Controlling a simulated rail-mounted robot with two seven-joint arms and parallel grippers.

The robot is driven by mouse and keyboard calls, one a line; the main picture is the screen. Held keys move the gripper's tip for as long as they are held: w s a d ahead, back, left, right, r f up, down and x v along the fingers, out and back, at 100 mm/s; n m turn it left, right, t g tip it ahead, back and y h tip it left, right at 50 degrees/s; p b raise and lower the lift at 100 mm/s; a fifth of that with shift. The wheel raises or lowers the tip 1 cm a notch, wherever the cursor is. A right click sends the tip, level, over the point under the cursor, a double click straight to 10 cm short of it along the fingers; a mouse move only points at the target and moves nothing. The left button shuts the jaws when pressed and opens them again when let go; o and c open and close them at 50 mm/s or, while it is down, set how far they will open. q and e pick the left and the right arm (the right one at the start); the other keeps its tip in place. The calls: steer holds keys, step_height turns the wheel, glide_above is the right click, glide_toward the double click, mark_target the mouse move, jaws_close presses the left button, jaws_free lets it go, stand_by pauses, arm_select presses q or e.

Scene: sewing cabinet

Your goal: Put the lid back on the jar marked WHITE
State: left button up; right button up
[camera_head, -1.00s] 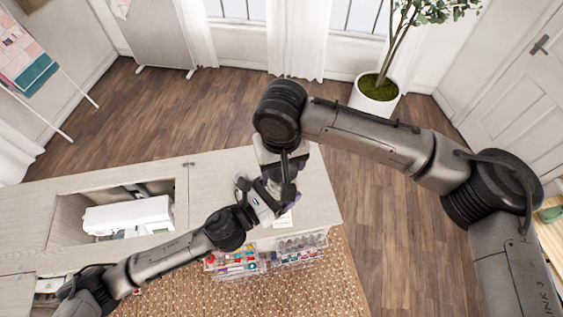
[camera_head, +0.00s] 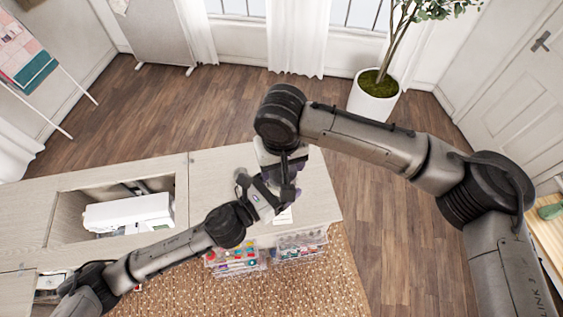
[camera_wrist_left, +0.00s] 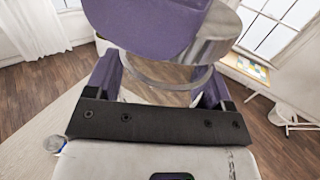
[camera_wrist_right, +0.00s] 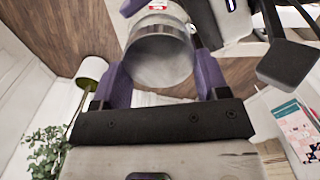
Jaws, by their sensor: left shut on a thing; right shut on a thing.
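My left gripper (camera_head: 273,190) and right gripper (camera_head: 288,178) meet above the right part of the cabinet top. In the left wrist view, my left gripper (camera_wrist_left: 162,82) is shut on a clear glass jar (camera_wrist_left: 160,92). A purple finger of my right gripper and a shiny metal lid (camera_wrist_left: 216,38) are close above it. In the right wrist view, my right gripper (camera_wrist_right: 158,75) is shut on the round metal lid (camera_wrist_right: 160,58). A small red and white label (camera_wrist_right: 157,6) shows beyond it; its writing is unreadable. Whether lid and jar touch I cannot tell.
A small round object (camera_head: 241,174) stands on the cabinet top (camera_head: 215,165) left of the grippers. A paper card (camera_head: 283,216) lies near the front edge. Clear bins (camera_head: 235,254) of supplies hang below. A white sewing machine (camera_head: 128,214) sits in the left recess.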

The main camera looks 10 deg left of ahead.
steer(key=shift+f, duration=0.5)
arm_select(q)
steer(key=c, duration=0.5)
steer(key=shift+o, duration=0.2)
arm_select(e)
steer(key=m, duration=0.4)
steer(key=shift+d+f+m, duration=0.1)
steer(key=shift+m, duration=0.3)
steer(key=m, duration=0.6)
steer(key=shift+d, duration=0.1)
steer(key=m, duration=0.6)
steer(key=shift+s+d+m, duration=0.1)
steer(key=shift+s+m, duration=0.1)
steer(key=shift+m, duration=0.1)
steer(key=m, duration=0.5)
steer(key=o, duration=0.9)
